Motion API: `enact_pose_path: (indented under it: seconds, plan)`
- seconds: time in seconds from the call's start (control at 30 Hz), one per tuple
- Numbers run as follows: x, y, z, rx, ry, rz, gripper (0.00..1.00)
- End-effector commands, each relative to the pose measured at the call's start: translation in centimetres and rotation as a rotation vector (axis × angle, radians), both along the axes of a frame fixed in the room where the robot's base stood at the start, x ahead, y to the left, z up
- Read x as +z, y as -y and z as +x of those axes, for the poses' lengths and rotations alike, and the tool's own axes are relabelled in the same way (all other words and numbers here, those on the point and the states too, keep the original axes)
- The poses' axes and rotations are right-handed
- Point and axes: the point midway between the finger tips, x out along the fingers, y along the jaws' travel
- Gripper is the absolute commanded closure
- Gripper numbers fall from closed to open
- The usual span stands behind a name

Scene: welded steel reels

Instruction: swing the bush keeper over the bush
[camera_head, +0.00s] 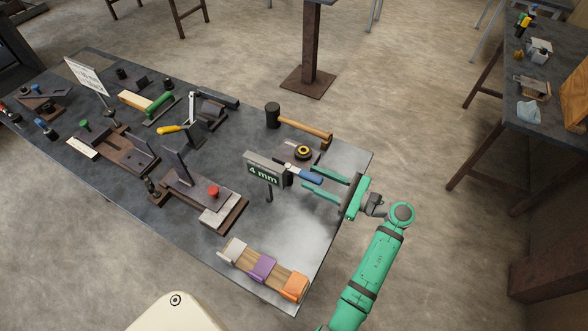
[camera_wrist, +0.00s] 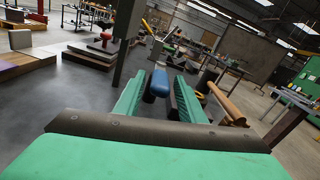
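My gripper (camera_head: 309,177) is at the right end of the dark table, its two green fingers spread. A blue handle (camera_head: 311,175) lies between the fingertips; in the wrist view the blue handle (camera_wrist: 159,82) shows between the fingers, with a gap visible on its right. The handle runs left to a pale metal part, partly behind the "4 mm" sign (camera_head: 262,171). Just beyond it, a yellow-and-black ring (camera_head: 303,152) sits on a brown plate. I cannot tell for certain which parts are the bush keeper and the bush.
The sign on its post stands close to the left of my gripper. A black mallet (camera_head: 305,127) lies beyond the ring. A wooden block with grey, purple and orange pieces (camera_head: 262,267) is at the near edge. Several brown fixtures, one with a red knob (camera_head: 213,191), fill the left.

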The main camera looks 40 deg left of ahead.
Motion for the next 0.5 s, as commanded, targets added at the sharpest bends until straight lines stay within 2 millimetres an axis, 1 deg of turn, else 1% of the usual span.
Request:
enact_pose_path:
  seconds: [0.03, 0.2, 0.4, 0.5]
  plan:
    - [0.0, -1.1, -0.4, 0.005, 0.000, 0.000, 0.64]
    - [0.0, -3.9, -1.0, 0.002, -0.001, 0.001, 0.64]
    - [0.0, -6.3, -1.5, 0.000, -0.002, 0.000, 0.64]
    - [0.0, -6.9, -1.7, 0.000, -0.002, 0.000, 0.64]
